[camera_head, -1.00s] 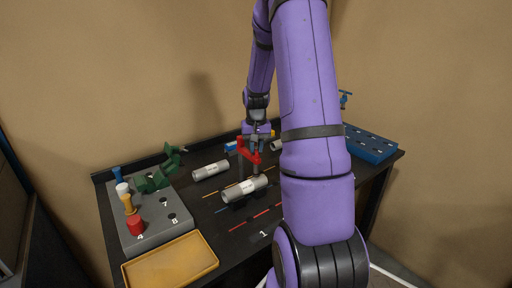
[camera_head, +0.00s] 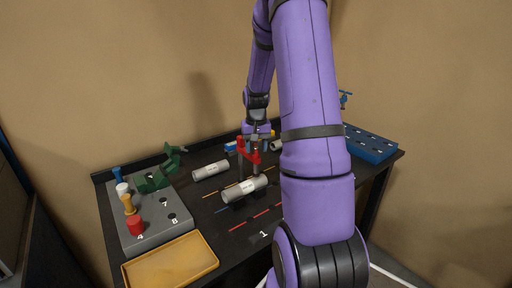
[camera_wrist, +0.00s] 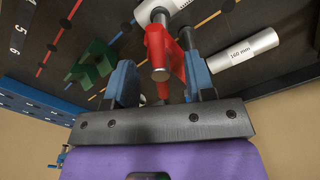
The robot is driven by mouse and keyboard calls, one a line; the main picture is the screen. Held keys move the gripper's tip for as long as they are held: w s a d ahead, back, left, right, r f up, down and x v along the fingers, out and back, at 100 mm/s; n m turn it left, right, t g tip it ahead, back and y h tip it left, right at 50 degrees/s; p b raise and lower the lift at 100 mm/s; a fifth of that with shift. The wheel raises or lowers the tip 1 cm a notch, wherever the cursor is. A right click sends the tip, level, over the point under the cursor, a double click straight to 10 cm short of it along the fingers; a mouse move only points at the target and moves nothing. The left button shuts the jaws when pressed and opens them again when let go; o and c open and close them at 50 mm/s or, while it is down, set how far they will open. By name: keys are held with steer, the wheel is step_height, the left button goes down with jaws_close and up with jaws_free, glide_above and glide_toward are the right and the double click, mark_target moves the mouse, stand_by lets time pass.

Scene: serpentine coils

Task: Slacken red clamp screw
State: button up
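The red clamp (camera_head: 251,156) stands around the middle of the table, just behind a labelled grey cylinder (camera_head: 245,189) in the head view. In the head view my gripper (camera_head: 256,142) is small and partly hidden by the clamp. Contact cannot be told.
A grey block (camera_head: 154,219) with coloured pegs and a green piece (camera_head: 154,182) stands at left. A yellow tray (camera_head: 170,262) lies in front of it. Another labelled cylinder (camera_head: 211,170) lies behind. A blue block (camera_head: 371,144) is at right.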

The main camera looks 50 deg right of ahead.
mark_target(256, 147)
step_height(256, 147, up, 11)
stand_by(0.8)
steer(key=shift+f, duration=0.1)
